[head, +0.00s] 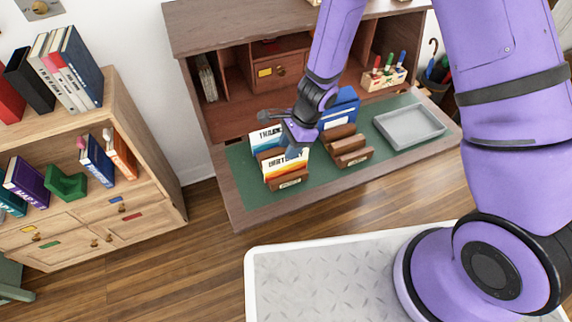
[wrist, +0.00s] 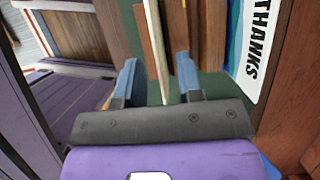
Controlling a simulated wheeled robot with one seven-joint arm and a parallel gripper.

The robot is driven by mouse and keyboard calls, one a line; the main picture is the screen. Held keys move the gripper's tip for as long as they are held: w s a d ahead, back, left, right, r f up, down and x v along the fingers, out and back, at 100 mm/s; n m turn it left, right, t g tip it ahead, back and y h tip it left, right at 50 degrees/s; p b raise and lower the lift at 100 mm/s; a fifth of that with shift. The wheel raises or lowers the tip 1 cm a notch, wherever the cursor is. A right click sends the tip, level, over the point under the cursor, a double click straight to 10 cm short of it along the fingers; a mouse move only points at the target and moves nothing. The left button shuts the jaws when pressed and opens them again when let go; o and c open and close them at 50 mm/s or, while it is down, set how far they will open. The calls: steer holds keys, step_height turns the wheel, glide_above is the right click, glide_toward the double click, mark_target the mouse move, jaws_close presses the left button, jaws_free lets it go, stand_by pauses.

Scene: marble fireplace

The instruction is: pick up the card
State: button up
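In the head view, a card with orange and yellow bands (head: 284,164) stands in a wooden holder (head: 290,183) on the desk's green mat. A second card with blue and white (head: 263,139) stands behind it. My gripper (head: 293,150) is over these cards and hides part of the front one. In the wrist view, my gripper (wrist: 158,75) is open, with a thin pale card (wrist: 156,45) seen edge-on between its two fingers. Gaps show on both sides of that card. A card reading THANKS (wrist: 258,45) stands to the right, outside the fingers.
To the right on the mat are an emptier wooden holder (head: 348,150), blue items (head: 340,108) and a grey tray (head: 409,127). The desk's cubbyholes (head: 278,72) rise behind. A wooden bookcase (head: 130,130) stands to the left. Bare mat shows right of the holders.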

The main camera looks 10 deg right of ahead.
mark_target(284, 160)
steer(key=shift+x, duration=2.4)
steer(key=shift+s+f, duration=0.1)
steer(key=shift+f, duration=0.15)
jaws_close()
